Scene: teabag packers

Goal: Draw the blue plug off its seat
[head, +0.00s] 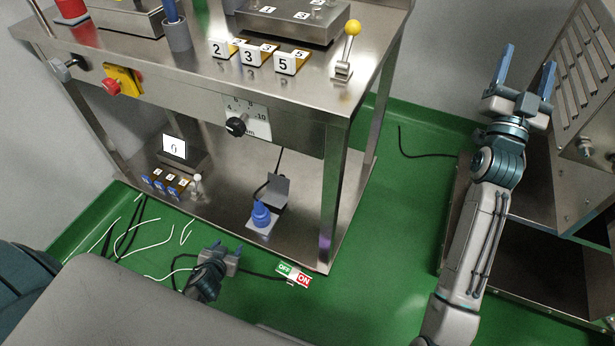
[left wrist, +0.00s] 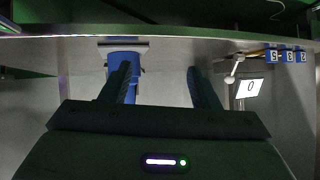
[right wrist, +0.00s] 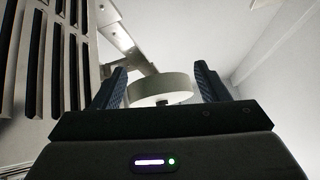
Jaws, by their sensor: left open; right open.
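The blue plug (head: 261,213) stands on its pale seat plate (head: 262,228) on the lower steel shelf. In the left wrist view the blue plug (left wrist: 123,62) shows upside down, partly behind the left finger. My left gripper (head: 229,248) is open and empty, low beside the shelf's front edge, a little to the left of the plug and apart from it. Its fingers also show in the left wrist view (left wrist: 165,85). My right gripper (head: 525,72) is open and empty, raised at the right near a slatted steel cabinet, far from the plug.
A grey bracket (head: 274,190) stands behind the plug. A small display reading 0 (head: 175,147), several blue number blocks (head: 160,186) and a white-knobbed lever (head: 196,183) are on the shelf's left. The table leg (head: 330,195) rises at right. An OFF/ON switch (head: 293,275) and cables lie on the green floor.

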